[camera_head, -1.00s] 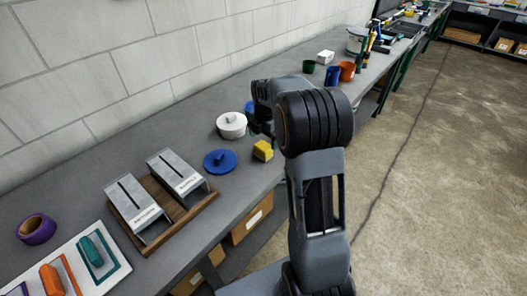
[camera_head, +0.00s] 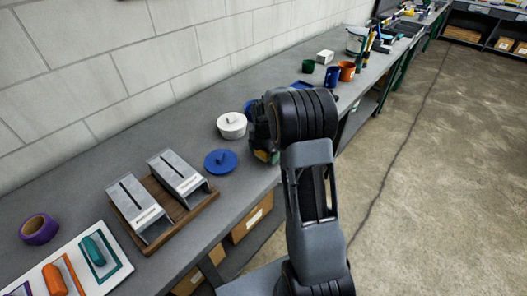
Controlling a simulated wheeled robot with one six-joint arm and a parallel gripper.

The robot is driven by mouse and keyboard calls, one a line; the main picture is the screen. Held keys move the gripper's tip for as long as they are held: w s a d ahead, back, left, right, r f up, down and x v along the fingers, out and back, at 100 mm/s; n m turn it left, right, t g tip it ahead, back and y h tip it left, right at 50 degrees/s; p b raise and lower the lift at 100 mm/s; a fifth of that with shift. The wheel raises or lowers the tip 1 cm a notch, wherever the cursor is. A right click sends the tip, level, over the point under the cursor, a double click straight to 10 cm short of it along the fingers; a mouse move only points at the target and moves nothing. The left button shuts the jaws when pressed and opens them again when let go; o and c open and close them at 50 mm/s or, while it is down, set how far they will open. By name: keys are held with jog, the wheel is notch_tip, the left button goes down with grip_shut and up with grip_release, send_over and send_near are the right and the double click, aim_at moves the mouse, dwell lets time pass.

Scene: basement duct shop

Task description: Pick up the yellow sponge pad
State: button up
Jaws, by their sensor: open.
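The yellow sponge pad (camera_head: 262,155) lies near the front edge of the grey workbench. Only small yellow patches of it show, because my gripper (camera_head: 264,146) and wrist cover most of it. My gripper points down over the sponge pad and its jaws are open. The fingertips are largely hidden behind my arm, so I cannot tell whether they touch the pad or stand around it.
A blue lid (camera_head: 220,161) and a white lidded pot (camera_head: 231,125) stand just left of my gripper. A blue item (camera_head: 249,106) is partly hidden behind it. A wooden tray (camera_head: 208,203) with two metal holders is farther left. Cups stand farther back.

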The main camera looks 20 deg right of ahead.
jog(key=shift+c, duration=0.4)
jog(key=c, duration=0.9)
jog(key=shift+r, duration=0.15)
jog(key=shift+c, duration=0.2)
jog(key=shift+r, duration=0.3)
notch_tip(320, 180, up, 2)
jog(key=shift+r, duration=0.1)
jog(key=s+d+r+b, duration=0.2)
jog(key=s+r, duration=0.8)
jog(key=s, duration=0.3)
jog(key=shift+s+d, duration=0.15)
jog(key=shift+s, duration=0.25)
